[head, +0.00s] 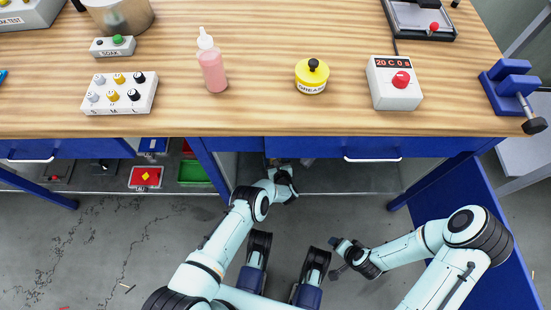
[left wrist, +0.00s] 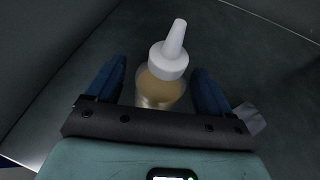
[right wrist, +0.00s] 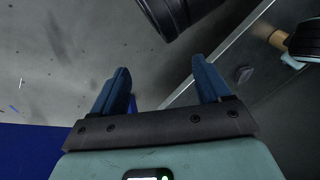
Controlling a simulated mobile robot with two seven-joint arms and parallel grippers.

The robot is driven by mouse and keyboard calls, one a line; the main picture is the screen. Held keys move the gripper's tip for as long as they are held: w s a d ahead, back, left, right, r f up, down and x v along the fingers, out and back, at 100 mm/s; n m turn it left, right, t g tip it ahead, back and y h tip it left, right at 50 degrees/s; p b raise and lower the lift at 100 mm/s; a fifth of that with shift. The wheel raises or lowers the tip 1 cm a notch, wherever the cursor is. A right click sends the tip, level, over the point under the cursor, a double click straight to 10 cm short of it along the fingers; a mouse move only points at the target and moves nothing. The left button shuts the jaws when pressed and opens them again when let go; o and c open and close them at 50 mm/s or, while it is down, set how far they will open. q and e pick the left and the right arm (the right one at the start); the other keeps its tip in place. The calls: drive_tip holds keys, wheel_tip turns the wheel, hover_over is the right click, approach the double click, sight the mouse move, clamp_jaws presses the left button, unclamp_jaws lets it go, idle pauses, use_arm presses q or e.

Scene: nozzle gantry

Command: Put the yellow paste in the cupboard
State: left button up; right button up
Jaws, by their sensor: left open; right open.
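A squeeze bottle (left wrist: 160,88) with a white nozzle and dull yellow contents stands upright on a dark surface in the left wrist view. My left gripper (left wrist: 158,80) is open, with its blue fingers on either side of the bottle. In the head view my left gripper (head: 282,172) reaches under the bench front into the cupboard space (head: 335,178), where the bench edge partly hides what is inside. My right gripper (head: 342,262) is open and empty, low in front of the bench; it also shows in the right wrist view (right wrist: 163,82).
On the wooden bench top (head: 260,110) stand a pink bottle (head: 212,70), a yellow tin (head: 312,78), a button box (head: 120,94), a display box (head: 394,84) and a blue clamp (head: 512,85). A blue cupboard door (head: 485,225) stands open at right. Red (head: 146,177) and green (head: 193,173) trays sit below left.

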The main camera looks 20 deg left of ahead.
use_arm(q)
drive_tip(key=shift+r, duration=0.25)
drive_tip(key=p+v, duration=0.5)
drive_tip(key=v, duration=0.7)
drive_tip(key=shift+p, duration=0.4)
use_arm(e)
drive_tip(key=s+a+r+g+y, duration=0.1)
drive_tip(key=s+a+r+g, duration=0.1)
drive_tip(key=s+a+r, duration=0.2)
drive_tip(key=s+r, duration=0.2)
drive_tip(key=s, duration=0.2)
drive_tip(key=shift+s+a+r+n+g, duration=0.2)
drive_tip(key=shift+s+r+n+g, duration=0.1)
drive_tip(key=shift+r+n+g, duration=0.1)
use_arm(q)
drive_tip(key=shift+f, duration=0.1)
